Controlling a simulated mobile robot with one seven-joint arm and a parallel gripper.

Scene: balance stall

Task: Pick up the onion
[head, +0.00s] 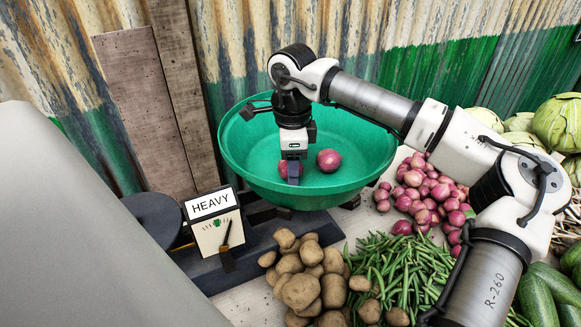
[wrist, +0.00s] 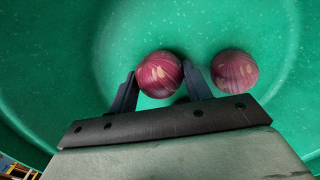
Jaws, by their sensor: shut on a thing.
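Two red onions are in the green bowl (head: 370,150). My gripper (head: 289,180) reaches down into the bowl and is shut on the left onion (wrist: 160,74), with one finger on each side of it. In the head view my fingers partly cover this onion (head: 282,169). The other onion (head: 328,160) lies just to the right of my gripper; it also shows in the wrist view (wrist: 235,70), close beside the right finger. I cannot tell whether the held onion touches the bowl floor.
The bowl rests on a dark scale base (head: 270,250) with a sign reading HEAVY (head: 211,205). Potatoes (head: 305,280), green beans (head: 405,262), a red onion pile (head: 425,195), cabbages (head: 557,122) and cucumbers (head: 538,298) crowd the front and right. A corrugated wall (head: 235,50) stands behind.

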